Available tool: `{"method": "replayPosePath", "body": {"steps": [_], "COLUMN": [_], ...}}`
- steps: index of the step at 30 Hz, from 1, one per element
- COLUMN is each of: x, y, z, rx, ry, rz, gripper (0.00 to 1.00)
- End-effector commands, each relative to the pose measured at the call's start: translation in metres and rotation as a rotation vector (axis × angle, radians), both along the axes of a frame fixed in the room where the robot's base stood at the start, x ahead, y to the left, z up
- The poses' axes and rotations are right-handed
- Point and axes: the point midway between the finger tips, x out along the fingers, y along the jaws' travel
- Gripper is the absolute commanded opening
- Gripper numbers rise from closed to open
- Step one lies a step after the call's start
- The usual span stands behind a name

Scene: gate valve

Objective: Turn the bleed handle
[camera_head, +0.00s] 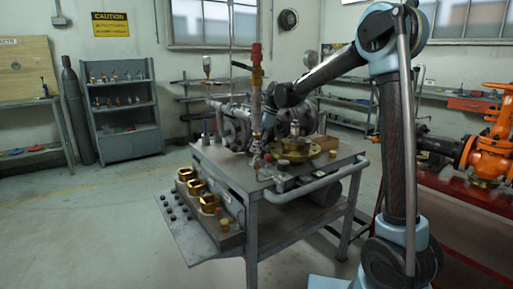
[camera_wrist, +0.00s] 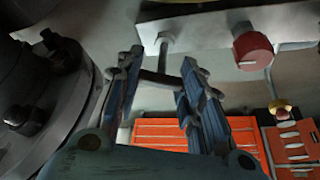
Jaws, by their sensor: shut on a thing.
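In the wrist view, the bleed handle looks like a thin grey bar (camera_wrist: 160,77), with a short stem rising toward a pale metal block (camera_wrist: 215,22). My gripper (camera_wrist: 159,68) has its two dark blue-grey fingers on either side of this bar, near their tips, and is shut on it. The bar's ends are partly hidden by the fingers. In the head view, my arm reaches down to the valve assembly (camera_head: 236,128) on the grey bench. The handle cannot be made out there, and the fingers are too small to tell.
A red knob (camera_wrist: 253,50) sits right of my fingers, and a large grey flange (camera_wrist: 62,105) stands close on the left. Orange trays (camera_wrist: 185,132) lie below. The bench (camera_head: 262,190) carries brass fittings (camera_head: 196,188) at its front.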

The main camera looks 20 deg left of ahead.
Motion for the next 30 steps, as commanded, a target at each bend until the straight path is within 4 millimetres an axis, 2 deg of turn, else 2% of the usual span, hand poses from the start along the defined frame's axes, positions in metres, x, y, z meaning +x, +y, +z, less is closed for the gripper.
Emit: {"method": "replayPosePath", "body": {"steps": [6, 15, 30], "x": [0.0039, 0.0038, 0.0042], "y": [-0.0015, -0.0016, -0.0017], "z": [-0.0002, -0.0003, 0.0000], "rx": [-0.002, -0.002, -0.003], "ry": [-0.004, -0.004, -0.005], "rz": [0.161, 0.307, 0.355], "gripper": [0.12, 0.12, 0.12]}}
